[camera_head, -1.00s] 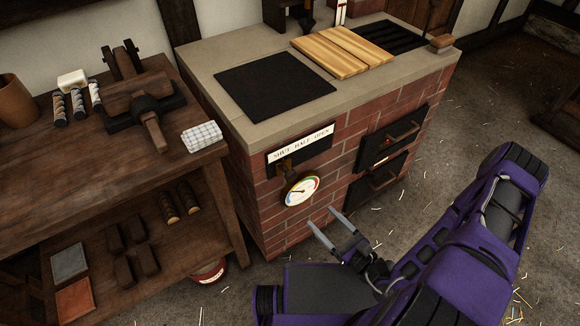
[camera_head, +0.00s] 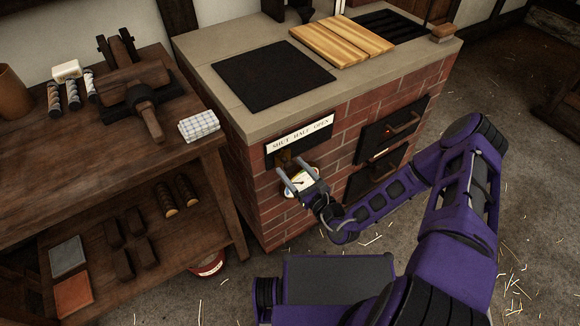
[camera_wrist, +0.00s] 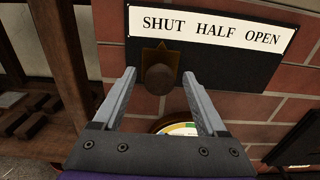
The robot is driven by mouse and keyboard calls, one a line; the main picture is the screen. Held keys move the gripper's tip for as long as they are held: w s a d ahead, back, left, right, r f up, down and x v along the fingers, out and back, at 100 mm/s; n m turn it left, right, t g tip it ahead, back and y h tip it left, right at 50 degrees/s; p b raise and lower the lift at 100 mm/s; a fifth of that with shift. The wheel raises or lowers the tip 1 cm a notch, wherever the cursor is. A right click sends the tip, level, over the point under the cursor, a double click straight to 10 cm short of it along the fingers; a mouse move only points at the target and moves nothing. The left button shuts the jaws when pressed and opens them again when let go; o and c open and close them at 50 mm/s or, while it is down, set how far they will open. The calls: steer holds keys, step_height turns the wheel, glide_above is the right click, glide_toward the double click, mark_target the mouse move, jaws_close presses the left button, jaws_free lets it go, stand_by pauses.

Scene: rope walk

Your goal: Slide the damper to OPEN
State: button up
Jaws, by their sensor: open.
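The damper's label plate (camera_head: 300,138) is on the front of the brick stove and reads SHUT, HALF, OPEN from left to right. In the wrist view the damper knob (camera_wrist: 160,79) is dark and rounded, with a brass pointer (camera_wrist: 161,52) behind it. The pointer stands under the right part of SHUT, towards HALF. My gripper (camera_head: 294,172) is open in front of the stove. In the wrist view its two fingers (camera_wrist: 160,92) stand on either side of the knob, apart from it as far as I can tell. In the head view the fingers partly hide the knob area.
A round gauge (camera_wrist: 180,129) sits just below the knob, partly behind my gripper. Two dark oven doors (camera_head: 392,130) with handles are to the right. A wooden workbench (camera_head: 60,190) with tools stands close on the left. The stove top (camera_head: 195,60) overhangs above.

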steer(key=shift+x, duration=0.9)
steer(key=shift+c, duration=0.3)
jaws_close()
stand_by(0.6)
